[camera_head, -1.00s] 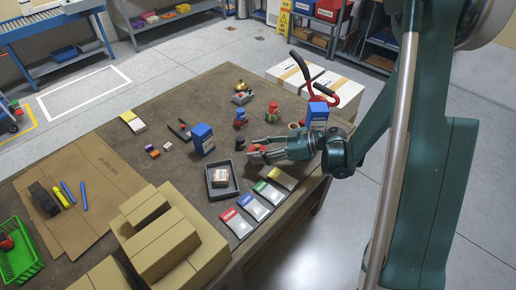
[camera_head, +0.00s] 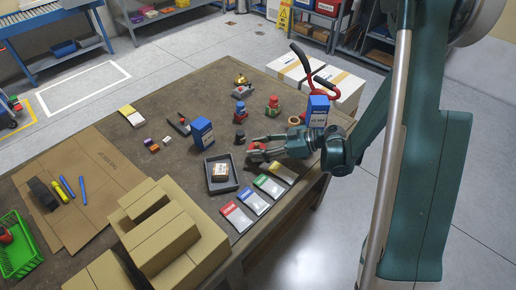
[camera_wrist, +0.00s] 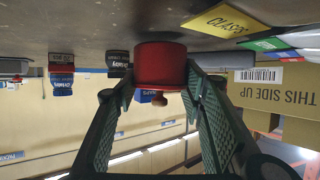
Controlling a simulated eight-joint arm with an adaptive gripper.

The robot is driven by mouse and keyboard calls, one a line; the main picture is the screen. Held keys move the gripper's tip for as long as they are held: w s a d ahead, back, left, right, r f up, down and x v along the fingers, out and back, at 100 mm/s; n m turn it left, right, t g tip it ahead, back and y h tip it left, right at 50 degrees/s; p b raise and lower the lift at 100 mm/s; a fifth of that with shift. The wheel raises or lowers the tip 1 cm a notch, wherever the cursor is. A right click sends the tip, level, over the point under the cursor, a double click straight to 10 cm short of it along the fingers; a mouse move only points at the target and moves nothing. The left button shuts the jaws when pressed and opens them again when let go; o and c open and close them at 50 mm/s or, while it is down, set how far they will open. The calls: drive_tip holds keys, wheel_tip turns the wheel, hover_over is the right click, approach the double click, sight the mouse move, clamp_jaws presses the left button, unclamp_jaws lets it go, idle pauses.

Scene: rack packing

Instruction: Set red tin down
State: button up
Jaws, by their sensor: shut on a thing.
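The red tin (camera_head: 255,155) is between the fingers of my gripper (camera_head: 254,151), over the right part of the brown table. In the wrist view the red tin (camera_wrist: 160,64) fills the gap between my fingertips (camera_wrist: 160,82), and both fingers are shut on it. That view is upside down, with the table surface at the top. The tin's end is at or close to the table; I cannot tell whether it touches.
A grey tray (camera_head: 211,188) with a small box lies left of my gripper. Several coloured packets (camera_head: 252,200) lie just in front. A small dark object (camera_head: 239,140) and a blue box (camera_head: 202,131) stand behind and to the left. Cardboard boxes (camera_head: 165,235) fill the front.

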drive_tip(key=shift+f+b, duration=0.4)
drive_tip(key=shift+f, duration=0.1)
drive_tip(key=o, duration=1.7)
drive_tip(key=shift+o, duration=0.2)
drive_tip(key=shift+d, duration=0.15)
drive_tip(key=shift+v, duration=3.6)
